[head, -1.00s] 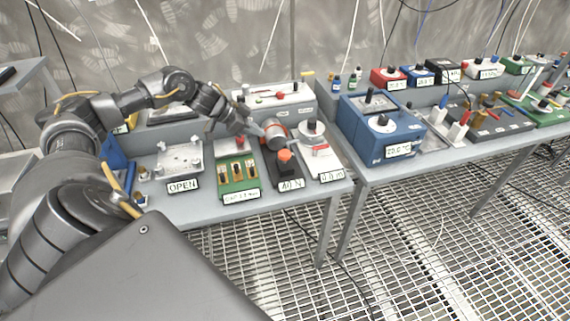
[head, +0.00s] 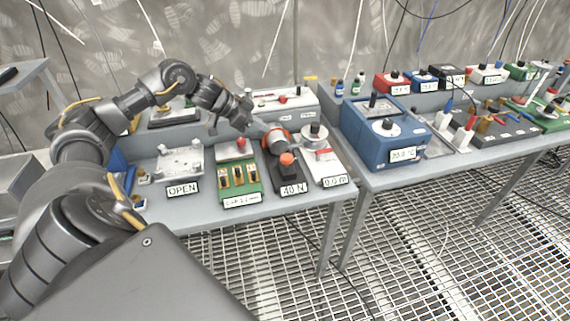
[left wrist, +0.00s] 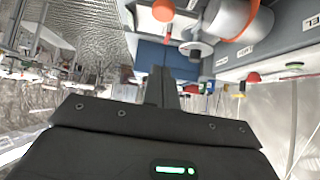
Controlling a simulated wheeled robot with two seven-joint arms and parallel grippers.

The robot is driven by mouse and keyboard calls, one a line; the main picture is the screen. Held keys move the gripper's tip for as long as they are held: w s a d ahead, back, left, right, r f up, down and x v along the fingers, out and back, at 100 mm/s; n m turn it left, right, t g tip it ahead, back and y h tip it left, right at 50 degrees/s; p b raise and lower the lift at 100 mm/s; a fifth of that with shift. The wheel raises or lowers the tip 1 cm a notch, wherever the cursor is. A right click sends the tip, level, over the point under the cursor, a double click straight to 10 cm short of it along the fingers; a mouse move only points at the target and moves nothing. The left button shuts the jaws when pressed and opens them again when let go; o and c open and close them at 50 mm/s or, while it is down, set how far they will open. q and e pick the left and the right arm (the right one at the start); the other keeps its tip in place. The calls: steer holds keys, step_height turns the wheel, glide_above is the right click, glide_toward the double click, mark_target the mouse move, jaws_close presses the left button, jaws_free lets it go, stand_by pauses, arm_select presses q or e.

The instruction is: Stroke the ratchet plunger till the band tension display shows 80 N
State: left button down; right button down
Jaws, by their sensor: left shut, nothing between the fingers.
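The band tension unit is a dark base (head: 281,180) with an orange plunger knob (head: 287,159) on top and a display (head: 293,189) reading 40 N at its front. A grey cylinder with an orange ring (head: 276,138) stands behind the knob. My left gripper (head: 259,129) is shut and empty, pointing down and right, above and behind the knob near the cylinder; I cannot tell whether it touches the cylinder. In the left wrist view the shut fingers (left wrist: 162,88) show at centre, and the orange knob (left wrist: 163,10) is at the top edge, apart from them. My right gripper is not in view.
A green board (head: 239,183) stands left of the unit, and a white unit with a dial and a 0.0 display (head: 333,181) stands right. An OPEN-labelled plate (head: 180,160) is farther left. A blue box (head: 381,133) sits on the right-hand bench.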

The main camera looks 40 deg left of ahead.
arm_select(q)
steer(key=shift+s+a+r+g, duration=0.1)
steer(key=shift+s+a+g, duration=0.15)
steer(key=shift+s, duration=0.35)
steer(key=shift+d, duration=0.1)
steer(key=p, duration=0.3)
glide_above(290, 156)
steer(key=s+a, duration=0.2)
steer(key=s, duration=0.1)
steer(key=f, duration=0.6)
steer(key=shift+w+d+f, duration=0.1)
steer(key=shift+w+f, duration=0.15)
steer(key=shift+f, duration=0.1)
step_height(290, 156, down, 3)
steer(key=shift+r, duration=0.2)
steer(key=shift+f+p, duration=0.4)
steer(key=shift+f, duration=0.55)
